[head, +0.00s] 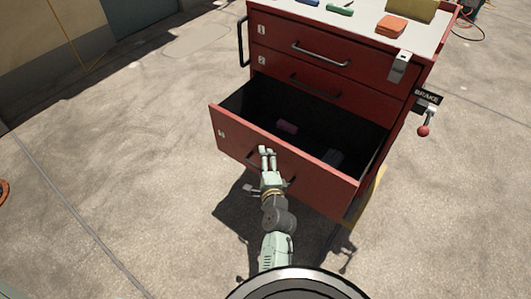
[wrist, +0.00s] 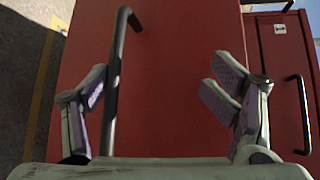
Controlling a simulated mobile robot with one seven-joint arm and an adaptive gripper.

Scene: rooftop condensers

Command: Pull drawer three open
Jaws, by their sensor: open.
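Drawer three (head: 222,138), the lowest red drawer of the cart, stands pulled well out in the head view, its dark inside showing. The red drawer front (wrist: 170,50) fills the middle of this view.
Drawers one (head: 280,35) and two (head: 280,78) above are shut. A brake lever with a red knob (head: 423,131) sticks out at the cart's right. Tools and an orange cloth (head: 391,26) lie on top. Concrete floor to the left (head: 120,150) is clear.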

